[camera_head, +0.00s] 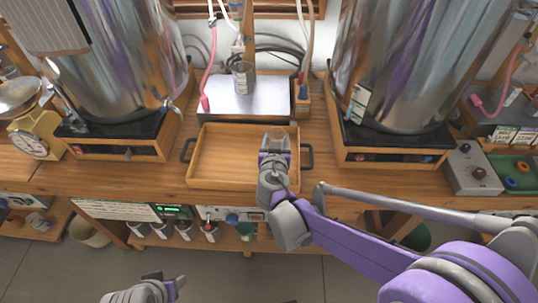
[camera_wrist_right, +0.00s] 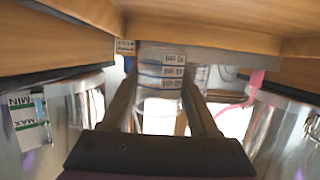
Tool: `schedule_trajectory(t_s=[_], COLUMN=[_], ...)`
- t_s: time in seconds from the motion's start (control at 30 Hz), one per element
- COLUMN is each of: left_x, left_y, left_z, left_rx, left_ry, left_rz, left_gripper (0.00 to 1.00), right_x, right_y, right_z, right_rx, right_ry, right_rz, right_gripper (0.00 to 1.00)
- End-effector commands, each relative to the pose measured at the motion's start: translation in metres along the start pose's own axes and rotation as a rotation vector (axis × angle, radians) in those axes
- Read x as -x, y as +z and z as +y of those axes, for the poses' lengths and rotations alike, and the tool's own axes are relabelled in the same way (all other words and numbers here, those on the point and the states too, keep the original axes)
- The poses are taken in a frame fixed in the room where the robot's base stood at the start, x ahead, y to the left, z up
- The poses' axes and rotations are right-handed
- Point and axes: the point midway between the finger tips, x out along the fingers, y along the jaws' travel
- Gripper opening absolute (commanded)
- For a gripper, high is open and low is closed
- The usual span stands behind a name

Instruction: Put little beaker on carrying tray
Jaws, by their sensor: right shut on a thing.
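The carrying tray (camera_head: 225,158) is a shallow wooden tray with dark side handles, standing on the bench between two large steel vessels. My right gripper (camera_head: 277,139) is over the right part of the tray. It is shut on a small clear beaker, which shows between its fingers in the right wrist view (camera_wrist_right: 161,84) with bands of ml markings. In the head view the arm largely hides this beaker, and I cannot tell whether it touches the tray floor. My left gripper (camera_head: 152,290) is low at the bottom left, away from the bench; its jaws are unclear.
Another clear glass beaker (camera_head: 242,77) stands on a metal-topped box (camera_head: 221,97) behind the tray, below hanging tubes. The steel vessels (camera_head: 125,60) (camera_head: 410,65) flank the tray. A scale (camera_head: 38,138) is far left. Most of the tray floor is bare.

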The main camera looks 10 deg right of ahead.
Motion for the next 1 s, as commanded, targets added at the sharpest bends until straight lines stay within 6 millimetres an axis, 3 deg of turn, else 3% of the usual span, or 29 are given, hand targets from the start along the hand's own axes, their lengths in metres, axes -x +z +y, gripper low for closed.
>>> schedule_trajectory(t_s=[0.43, 0.83, 0.87, 1.0], left_x=[-0.019, -0.021, -0.020, -0.020], left_y=[0.008, 0.009, 0.008, 0.008], left_z=[0.000, 0.000, 0.000, 0.000], left_rx=[0.000, 0.000, 0.000, 0.000], left_ry=[0.000, 0.000, 0.000, 0.000], left_rz=[-0.007, -0.008, -0.008, -0.007], left_gripper=[0.53, 0.53, 0.53, 0.53], right_x=[-0.016, -0.017, -0.017, -0.016], right_y=[0.049, 0.054, 0.053, 0.053], right_z=[0.000, 0.000, 0.000, 0.000], right_rx=[0.001, 0.001, 0.001, 0.001], right_ry=[0.000, 0.000, 0.000, 0.000], right_rz=[-0.001, 0.000, 0.000, 0.000], right_gripper=[0.06, 0.06, 0.66, 0.91])
